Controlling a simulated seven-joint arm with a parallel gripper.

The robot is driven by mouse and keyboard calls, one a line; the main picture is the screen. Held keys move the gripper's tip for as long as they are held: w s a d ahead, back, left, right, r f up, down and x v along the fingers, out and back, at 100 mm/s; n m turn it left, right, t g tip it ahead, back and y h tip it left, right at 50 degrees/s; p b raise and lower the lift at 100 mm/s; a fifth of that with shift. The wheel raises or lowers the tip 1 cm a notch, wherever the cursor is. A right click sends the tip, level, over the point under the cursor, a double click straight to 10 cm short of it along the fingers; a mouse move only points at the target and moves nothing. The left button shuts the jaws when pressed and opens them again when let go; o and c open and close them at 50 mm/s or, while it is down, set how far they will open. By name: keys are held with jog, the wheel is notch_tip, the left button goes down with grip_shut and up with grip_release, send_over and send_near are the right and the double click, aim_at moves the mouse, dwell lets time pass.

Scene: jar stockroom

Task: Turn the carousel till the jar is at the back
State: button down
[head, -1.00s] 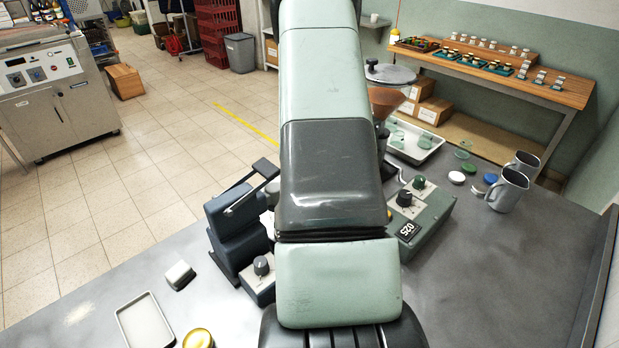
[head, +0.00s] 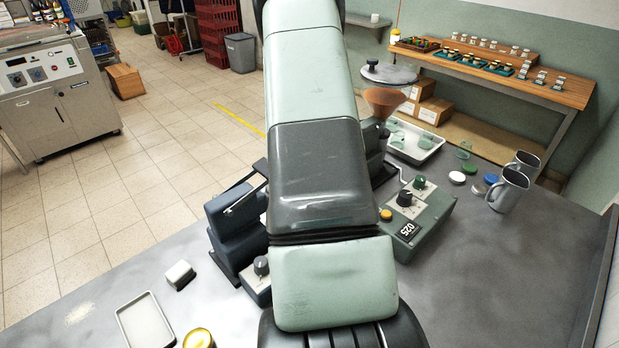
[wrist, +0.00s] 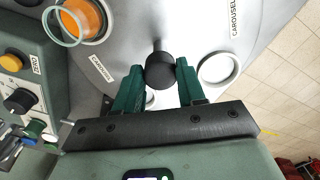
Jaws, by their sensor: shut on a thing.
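In the wrist view, the carousel (wrist: 195,25) is a grey disc bearing "CAROUSEL" labels. Its dark round knob (wrist: 160,72) sits between the two green fingers of my gripper (wrist: 159,68), which is shut on it. A glass jar (wrist: 66,28) with an orange inside or base shows at the upper left of the disc. A white ring seat (wrist: 219,69) to the right of the knob looks empty. Another pale ring is partly hidden behind the fingers. In the head view, my arm hides the gripper, the knob and most of the carousel.
A control box (head: 420,215) with knobs and a display stands right of my arm; a dark blue device (head: 237,225) stands left. A copper funnel (head: 385,101), a white tray (head: 415,140) and grey mugs (head: 508,190) are farther right. The front right of the bench is clear.

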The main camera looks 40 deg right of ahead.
dwell(0.4)
jog(key=c, duration=0.7)
grip_release()
jog(key=shift+o, duration=0.2)
notch_tip(320, 180, up, 11)
jog(key=shift+f, duration=0.1)
